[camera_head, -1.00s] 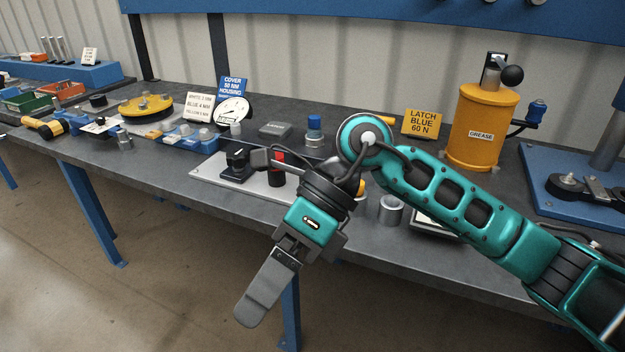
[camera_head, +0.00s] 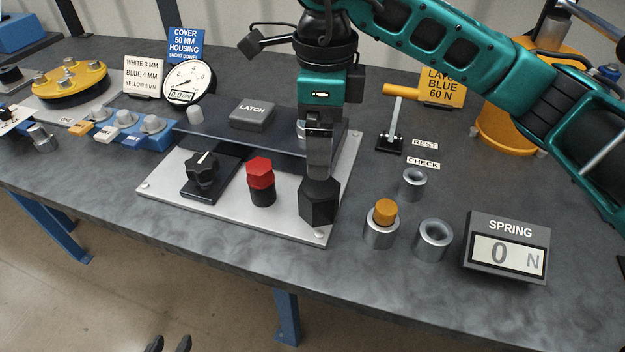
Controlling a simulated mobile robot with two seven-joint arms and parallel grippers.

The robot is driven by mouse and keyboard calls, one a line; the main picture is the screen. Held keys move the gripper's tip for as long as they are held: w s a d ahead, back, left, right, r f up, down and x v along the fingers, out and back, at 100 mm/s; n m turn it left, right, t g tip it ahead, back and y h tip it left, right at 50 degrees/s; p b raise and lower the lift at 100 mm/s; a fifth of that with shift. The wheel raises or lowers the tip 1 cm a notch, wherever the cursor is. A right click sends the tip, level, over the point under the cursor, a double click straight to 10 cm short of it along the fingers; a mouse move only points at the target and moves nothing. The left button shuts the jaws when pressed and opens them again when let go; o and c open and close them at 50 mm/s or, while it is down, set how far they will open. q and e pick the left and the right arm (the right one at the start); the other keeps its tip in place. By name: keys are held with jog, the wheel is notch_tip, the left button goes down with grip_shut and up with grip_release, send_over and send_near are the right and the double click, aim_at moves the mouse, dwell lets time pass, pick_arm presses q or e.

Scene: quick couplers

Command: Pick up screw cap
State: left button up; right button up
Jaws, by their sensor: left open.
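My left gripper (camera_head: 318,172) points straight down at the front right of the silver plate (camera_head: 230,219). Its near finger hides the far one. The fingertips are at the top of a black hexagonal cap (camera_head: 319,205); whether they touch it is not clear. Left of it a red hexagonal cap (camera_head: 260,172) sits on a black base, and a black star knob (camera_head: 202,170) stands on a dark block. No part is labelled as the screw cap. Two dark tips (camera_head: 169,343) at the bottom edge may be my right gripper.
To the right stand metal cups (camera_head: 433,240), one holding an orange plug (camera_head: 385,212), and the SPRING display (camera_head: 507,247). An orange-handled lever (camera_head: 393,120) stands behind them. The bench front is clear.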

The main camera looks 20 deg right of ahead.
aim_at(319, 186)
jog(key=f, duration=0.6)
jog(key=shift+s, duration=0.25)
jog(key=shift+w+a+f, duration=0.1)
jog(key=shift+f, duration=1.45)
jog(key=shift+a+f, duration=0.1)
jog(key=shift+f, duration=1.45)
pick_arm(q)
jog(key=shift+s+d+f, duration=0.1)
jog(key=shift+s, duration=0.15)
pick_arm(e)
jog(key=shift+c, duration=0.8)
jog(key=c, duration=1)
jog(key=shift+c, duration=0.2)
jog(key=shift+r, duration=0.15)
